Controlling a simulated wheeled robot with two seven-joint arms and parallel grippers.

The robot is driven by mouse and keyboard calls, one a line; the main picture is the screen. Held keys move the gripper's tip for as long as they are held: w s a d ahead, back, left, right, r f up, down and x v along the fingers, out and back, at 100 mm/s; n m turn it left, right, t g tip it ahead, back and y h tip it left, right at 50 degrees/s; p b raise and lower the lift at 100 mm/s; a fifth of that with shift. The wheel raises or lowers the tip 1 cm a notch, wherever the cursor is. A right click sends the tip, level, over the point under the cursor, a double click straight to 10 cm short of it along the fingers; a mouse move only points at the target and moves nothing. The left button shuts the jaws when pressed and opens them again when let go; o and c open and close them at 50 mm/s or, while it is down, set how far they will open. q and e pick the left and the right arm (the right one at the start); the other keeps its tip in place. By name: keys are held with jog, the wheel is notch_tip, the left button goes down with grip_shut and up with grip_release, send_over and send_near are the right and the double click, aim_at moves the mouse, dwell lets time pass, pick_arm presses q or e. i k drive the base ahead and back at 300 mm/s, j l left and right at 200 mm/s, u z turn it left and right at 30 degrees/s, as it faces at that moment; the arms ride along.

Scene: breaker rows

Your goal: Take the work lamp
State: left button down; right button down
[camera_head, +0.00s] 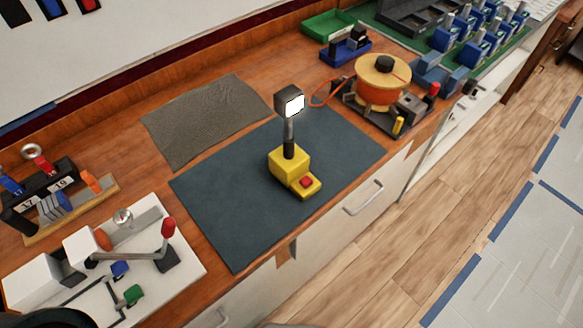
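The work lamp (289,160) stands upright on a dark blue-grey mat (225,215) in the middle of the wooden worktop. It has a yellow block base with a red button on its lower front step, a dark stem and a grey head with a bright white face. The lamp head looks lit. Nothing touches the lamp. Neither of my grippers shows in the head view.
A grey cloth (205,118) lies behind the mat. A white board with levers (105,260) is at front left, a breaker stand (50,200) behind it. An orange cable reel (380,85), a green tray (328,25) and blue devices (480,40) stand right. The mat around the lamp is clear.

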aim_at(289, 163)
jog(key=l+u, duration=0.15)
jog(key=l, duration=0.3)
jog(key=k+l+u, duration=0.15)
jog(key=l, duration=0.35)
jog(key=k+l+u, duration=0.15)
jog(key=l, duration=0.3)
jog(key=k+l+u, duration=0.15)
jog(key=l, duration=0.3)
jog(key=k+l+u, duration=0.15)
jog(key=l, duration=0.25)
jog(key=k+l+u, duration=0.15)
jog(key=l, duration=0.3)
jog(key=k+l+u, duration=0.15)
jog(key=l, duration=0.2)
